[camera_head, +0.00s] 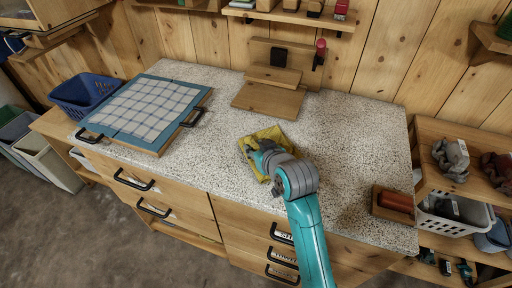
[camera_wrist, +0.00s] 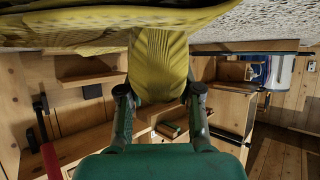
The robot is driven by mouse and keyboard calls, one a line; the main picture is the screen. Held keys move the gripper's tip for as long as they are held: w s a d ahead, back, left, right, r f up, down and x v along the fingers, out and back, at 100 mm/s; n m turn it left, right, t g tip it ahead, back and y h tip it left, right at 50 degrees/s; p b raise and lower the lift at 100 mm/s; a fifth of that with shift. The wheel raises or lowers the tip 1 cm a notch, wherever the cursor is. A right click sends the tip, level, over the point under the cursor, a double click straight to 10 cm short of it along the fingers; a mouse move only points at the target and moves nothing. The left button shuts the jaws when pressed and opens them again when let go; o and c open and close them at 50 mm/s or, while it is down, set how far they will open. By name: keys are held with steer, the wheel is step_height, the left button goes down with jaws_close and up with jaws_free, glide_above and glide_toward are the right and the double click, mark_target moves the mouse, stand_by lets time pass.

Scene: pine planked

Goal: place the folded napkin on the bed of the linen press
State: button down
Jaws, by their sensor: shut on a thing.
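The folded napkin is yellow (camera_head: 268,134) and shows around and beyond my gripper at the middle of the speckled counter. My gripper (camera_head: 254,150) is shut on it. In the wrist view the napkin (camera_wrist: 160,62) runs between the two fingers of my gripper (camera_wrist: 160,98) and spreads out beyond them. Whether its underside touches the counter I cannot tell. What looks like the linen press stands at the back of the counter, with a low wooden bed (camera_head: 267,103), an upright back board and a red-topped lever (camera_head: 320,52). The bed looks bare. My gripper is in front of it.
A blue-edged checked cloth on a board with black handles (camera_head: 150,104) lies at the left, beside a blue basket (camera_head: 86,94). A wooden block with a reddish roller (camera_head: 394,203) sits at the right front. The counter (camera_head: 350,135) is clear right of the napkin.

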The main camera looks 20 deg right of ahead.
steer(key=shift+f, duration=0.1)
steer(key=c, duration=0.8)
jaws_free()
